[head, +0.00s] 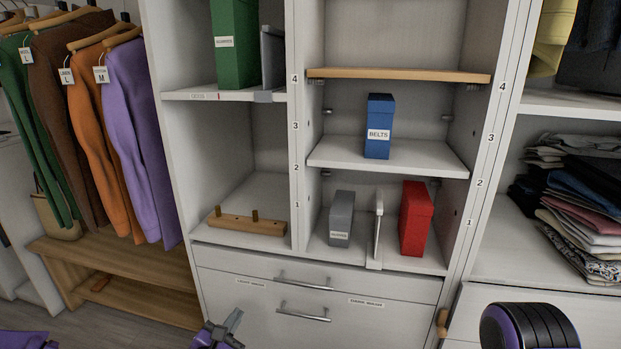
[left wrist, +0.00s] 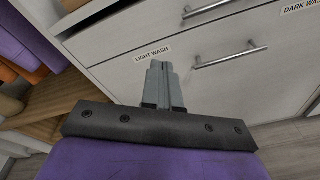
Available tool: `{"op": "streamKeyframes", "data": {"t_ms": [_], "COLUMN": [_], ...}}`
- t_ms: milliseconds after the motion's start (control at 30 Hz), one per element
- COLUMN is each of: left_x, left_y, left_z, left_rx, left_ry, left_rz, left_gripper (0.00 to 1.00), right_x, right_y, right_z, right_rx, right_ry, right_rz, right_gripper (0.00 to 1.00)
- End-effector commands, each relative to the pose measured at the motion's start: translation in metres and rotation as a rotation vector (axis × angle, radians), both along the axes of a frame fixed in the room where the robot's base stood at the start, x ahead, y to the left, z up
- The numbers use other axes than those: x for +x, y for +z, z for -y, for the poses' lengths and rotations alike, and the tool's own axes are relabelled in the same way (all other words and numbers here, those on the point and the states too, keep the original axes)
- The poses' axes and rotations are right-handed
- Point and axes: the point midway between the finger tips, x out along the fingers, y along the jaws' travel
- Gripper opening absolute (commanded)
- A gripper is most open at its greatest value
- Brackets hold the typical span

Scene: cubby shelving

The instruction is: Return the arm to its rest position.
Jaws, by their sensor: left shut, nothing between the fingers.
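My left gripper (head: 229,325) shows at the bottom of the head view, low in front of the drawers. Its grey fingers are together with nothing between them. A dark, rounded part with a purple edge, likely my right arm, shows at the lower right of the head view. Its gripper is not visible.
The cubby shelving holds a green box (head: 234,45), a blue "BELTS" box (head: 378,127), a grey box (head: 341,218), a red box (head: 416,218) and a wooden peg rail (head: 247,221). Drawer handles (head: 303,314) stick out. Hanging clothes (head: 140,135) and a wooden bench (head: 110,275) are at left.

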Motion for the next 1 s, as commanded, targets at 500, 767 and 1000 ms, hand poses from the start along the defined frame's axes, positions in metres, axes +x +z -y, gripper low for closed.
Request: {"op": "streamKeyframes", "data": {"t_ms": [500, 767, 1000], "left_x": [-0.286, -0.339, -0.339], "left_y": [-0.224, -0.194, -0.126], "left_z": [-0.061, -0.107, -0.106], "left_rx": [1.594, 1.797, 1.792], "left_ry": [-0.993, -1.188, -1.184], "left_rz": [-0.729, -0.836, -0.835], "left_gripper": [0.0, 0.0, 0.0], "right_x": [0.0, -0.001, 0.0], "right_y": [0.0, 0.033, 0.102], "right_z": [0.0, 0.0, 0.0], "right_rx": [0.0, 0.001, 0.0], "right_ry": [0.0, 0.0, 0.0], "right_rz": [0.0, -0.001, 0.0], "right_gripper": [0.43, 0.43, 0.43]}}
